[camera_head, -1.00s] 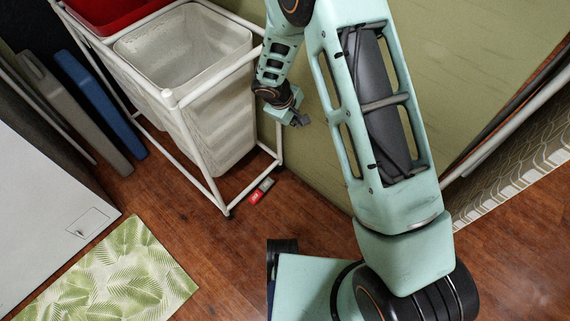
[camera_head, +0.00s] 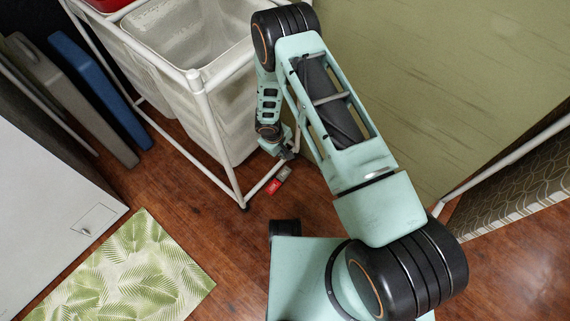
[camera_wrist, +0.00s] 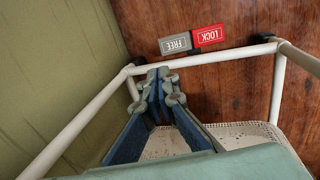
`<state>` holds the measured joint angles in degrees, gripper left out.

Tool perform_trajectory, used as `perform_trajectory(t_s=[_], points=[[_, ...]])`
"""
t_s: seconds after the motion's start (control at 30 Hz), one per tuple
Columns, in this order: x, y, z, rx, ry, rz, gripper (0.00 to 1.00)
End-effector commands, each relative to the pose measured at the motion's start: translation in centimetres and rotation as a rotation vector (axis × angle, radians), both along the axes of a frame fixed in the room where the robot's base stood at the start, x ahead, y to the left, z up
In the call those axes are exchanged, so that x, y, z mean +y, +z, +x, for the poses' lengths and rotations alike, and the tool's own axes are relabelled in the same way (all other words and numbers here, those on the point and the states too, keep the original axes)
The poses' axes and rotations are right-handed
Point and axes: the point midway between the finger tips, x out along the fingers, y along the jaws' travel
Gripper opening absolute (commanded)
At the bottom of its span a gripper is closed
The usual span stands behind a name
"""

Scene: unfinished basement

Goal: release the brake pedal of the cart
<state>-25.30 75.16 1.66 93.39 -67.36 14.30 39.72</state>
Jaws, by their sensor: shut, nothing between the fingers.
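The cart (camera_head: 217,140) is a white tube frame holding bins, at the upper left of the head view. Its brake pedal shows by the floor at the frame's lower end: a red part (camera_head: 272,187) and a grey part (camera_head: 283,174). In the wrist view the red part (camera_wrist: 208,36) reads LOCK and the grey part (camera_wrist: 176,43) reads FREE, both upside down. My gripper (camera_head: 287,154) is shut and empty, close above the grey part in the head view. In the wrist view my fingertips (camera_wrist: 158,73) are just short of the cart's lower tube (camera_wrist: 205,58), with the pedal beyond it.
A green wall panel (camera_head: 440,70) stands close on the right of my arm. A leaf-patterned mat (camera_head: 125,270) and a white cabinet (camera_head: 45,200) are at the left. Blue (camera_head: 98,85) and grey panels lean behind. Wooden floor (camera_head: 225,250) is clear before the cart.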

Motion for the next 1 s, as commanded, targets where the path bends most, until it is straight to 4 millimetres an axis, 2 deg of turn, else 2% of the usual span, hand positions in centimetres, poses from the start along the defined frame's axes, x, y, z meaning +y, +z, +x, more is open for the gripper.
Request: perform_trajectory(t_s=[0.23,0.37,0.8,1.0], points=[[0.0,-0.2,0.0,-0.001,0.001,-0.001,0.0],[-0.2,-1.5,0.2,0.0,0.001,-0.002,0.0],[-1.5,-10.4,1.8,0.0,-0.001,-0.001,0.0],[-1.8,-12.9,2.4,0.0,0.0,0.0,0.0]])
